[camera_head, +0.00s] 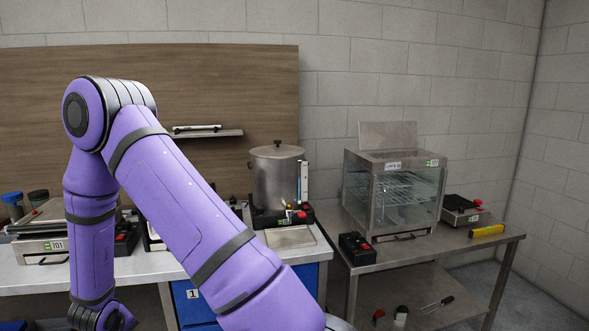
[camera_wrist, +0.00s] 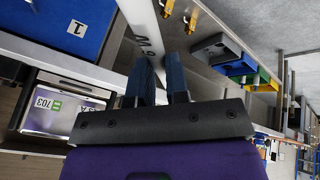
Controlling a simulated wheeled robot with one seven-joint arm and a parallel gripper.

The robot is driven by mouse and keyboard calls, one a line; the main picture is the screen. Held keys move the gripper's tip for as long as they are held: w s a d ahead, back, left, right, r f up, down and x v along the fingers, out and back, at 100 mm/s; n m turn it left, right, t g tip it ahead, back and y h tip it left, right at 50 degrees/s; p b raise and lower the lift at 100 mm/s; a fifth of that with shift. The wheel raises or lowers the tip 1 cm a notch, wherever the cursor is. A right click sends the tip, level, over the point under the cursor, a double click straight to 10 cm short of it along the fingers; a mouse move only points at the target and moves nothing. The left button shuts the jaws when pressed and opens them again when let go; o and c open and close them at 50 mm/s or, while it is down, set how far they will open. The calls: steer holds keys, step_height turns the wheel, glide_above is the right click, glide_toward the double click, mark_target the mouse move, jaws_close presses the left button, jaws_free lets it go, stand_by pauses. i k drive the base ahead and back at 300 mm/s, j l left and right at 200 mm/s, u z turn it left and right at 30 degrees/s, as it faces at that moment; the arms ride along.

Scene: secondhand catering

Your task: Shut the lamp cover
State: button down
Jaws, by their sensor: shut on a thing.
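A flat metal flap (camera_head: 388,135) stands upright, open, on top of the glass-sided cabinet (camera_head: 375,215) on the right table. A small label (camera_head: 393,166) sits on the cabinet's top front edge; I cannot read it surely, but this flap looks like the lamp cover.
A steel pot (camera_head: 277,178) stands on the left counter. A black box (camera_head: 356,248) sits before the cabinet; a scale (camera_head: 460,210) and yellow level (camera_head: 486,230) lie right of it.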

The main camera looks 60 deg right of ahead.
mark_target(385, 135)
steer(key=k+l+u, duration=0.1)
steer(key=u, duration=0.25)
steer(key=k+l+u, duration=0.1)
steer(key=u, duration=0.3)
steer(key=k+u, duration=0.15)
steer(key=u, duration=0.2)
steer(key=k+l, duration=0.1)
steer(key=k, duration=0.4)
steer(key=k+z, duration=0.1)
steer(key=z, duration=0.3)
steer(key=k+z, duration=0.15)
steer(key=z, duration=0.3)
steer(key=k+l+z, duration=0.1)
steer(key=z, duration=0.3)
